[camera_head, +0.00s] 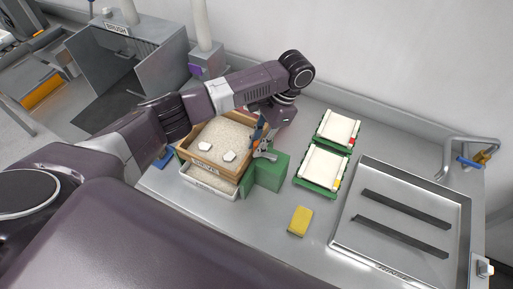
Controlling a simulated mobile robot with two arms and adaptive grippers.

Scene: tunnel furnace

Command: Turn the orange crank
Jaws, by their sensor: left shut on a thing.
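My left arm comes in from the left and reaches over a wooden-framed box (185,153) of pale grains. My left gripper (264,150) points down at the box's right edge, beside a green block (269,174). It is shut on a small part there. A bit of orange (264,119) shows beside its fingers and looks like part of the orange crank. The arm and gripper hide most of it, so I cannot tell the crank's angle. My right gripper is not in view.
Two green-edged trays with white slabs (322,165) (339,128) lie right of the green block. A yellow block (300,221) lies in front. A metal tray (357,242) with two dark bars fills the right. A tap (483,158) stands at the back right.

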